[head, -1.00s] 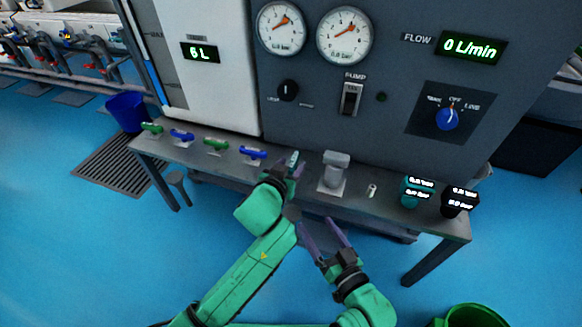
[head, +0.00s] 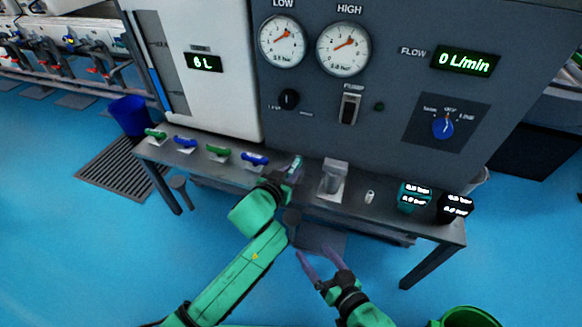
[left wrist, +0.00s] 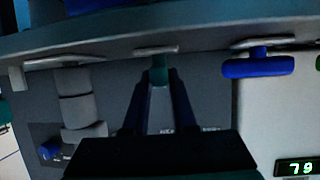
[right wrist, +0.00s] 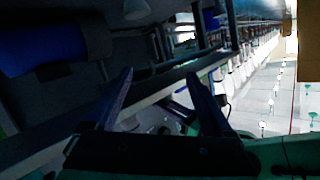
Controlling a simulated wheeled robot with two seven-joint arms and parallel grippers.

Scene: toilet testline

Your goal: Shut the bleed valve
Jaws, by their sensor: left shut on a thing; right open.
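A row of valve handles lies along the bench: green (head: 155,134), blue (head: 185,143), green (head: 217,153) and blue (head: 254,159). To their right, my left gripper (head: 292,172) is shut on a small teal valve handle (left wrist: 158,74). In the left wrist view my left fingers (left wrist: 160,92) close on both sides of it; they hide much of it. No label on it is readable, so I cannot confirm that it is the bleed valve. My right gripper (head: 318,253) is open and empty in front of the bench; its spread fingers show in the right wrist view (right wrist: 160,95).
The panel has two gauges (head: 283,42) (head: 344,48), a pump switch (head: 349,108) and a blue selector knob (head: 442,127).

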